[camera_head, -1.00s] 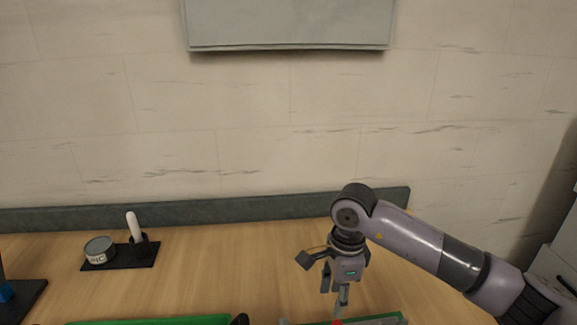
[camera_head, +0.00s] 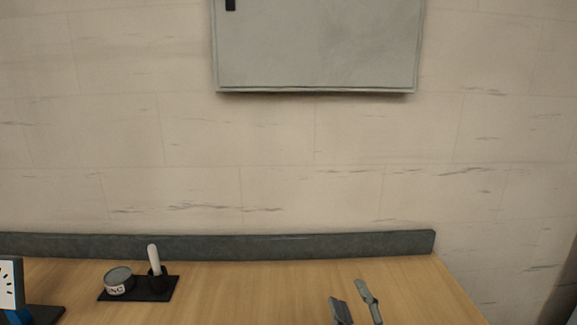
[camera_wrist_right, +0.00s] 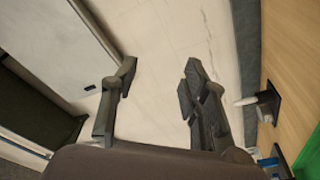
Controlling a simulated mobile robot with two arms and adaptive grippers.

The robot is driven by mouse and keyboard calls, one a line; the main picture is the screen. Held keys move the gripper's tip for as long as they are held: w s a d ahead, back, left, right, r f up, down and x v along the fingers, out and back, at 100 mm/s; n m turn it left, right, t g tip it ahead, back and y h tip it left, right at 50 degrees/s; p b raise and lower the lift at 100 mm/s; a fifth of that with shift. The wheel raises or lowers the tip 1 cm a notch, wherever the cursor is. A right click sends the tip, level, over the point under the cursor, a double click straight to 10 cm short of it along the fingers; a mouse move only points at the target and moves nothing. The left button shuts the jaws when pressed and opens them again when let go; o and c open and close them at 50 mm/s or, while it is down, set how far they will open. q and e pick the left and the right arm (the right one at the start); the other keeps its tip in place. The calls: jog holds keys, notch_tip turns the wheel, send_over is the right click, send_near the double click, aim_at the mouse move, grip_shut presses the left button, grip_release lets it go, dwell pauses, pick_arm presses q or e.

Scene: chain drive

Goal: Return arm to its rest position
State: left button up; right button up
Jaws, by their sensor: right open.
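My right gripper (camera_head: 348,292) shows at the bottom edge of the head view, right of the middle. Only its two grey fingers are in view, pointing up and spread apart. In the right wrist view its fingers (camera_wrist_right: 160,68) are wide open with nothing between them, and the pale wall lies beyond. The rest of my right arm is out of the head view. My left gripper is not in view.
A grey tin (camera_head: 119,281) and a white stick in a dark holder (camera_head: 157,283) stand on a black mat at the left of the wooden table (camera_head: 240,290). A low grey ledge (camera_head: 300,245) runs behind. A grey wall cabinet (camera_head: 318,45) hangs above.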

jog(key=s+d+f+m+g+h, duration=0.1)
jog(key=s+d+f+m+g, duration=0.2)
jog(key=s+f, duration=0.3)
jog(key=s+d+f+m+g+h, duration=0.1)
jog(key=s+d+f+m+g, duration=0.2)
jog(key=f, duration=0.6)
jog(key=s+d+f+m+g+h, duration=0.1)
jog(key=s+d+f+m+g, duration=0.1)
jog(key=s+f+g, duration=0.4)
jog(key=shift+s+d+f+m+h, duration=0.15)
jog(key=shift+s+f+m, duration=0.15)
jog(key=shift+s, duration=0.25)
jog(key=shift+s+d+f+m+h, duration=0.1)
jog(key=shift+s+f+m, duration=0.15)
jog(key=shift+s, duration=0.3)
jog(key=shift+s+d+f+m+h, duration=0.15)
jog(key=shift+s+f+m, duration=0.15)
jog(key=shift+s, duration=0.25)
jog(key=s+f+m+g, duration=0.1)
jog(key=s+f+g, duration=0.25)
jog(key=s, duration=0.45)
notch_tip(320, 180, down, 26)
jog(key=g+b, duration=0.2)
jog(key=s+d+f+b, duration=0.1)
jog(key=s+d+f, duration=0.2)
jog(key=s+f, duration=1.5)
jog(key=shift+f+g+b, duration=0.35)
jog(key=shift+f, duration=0.25)
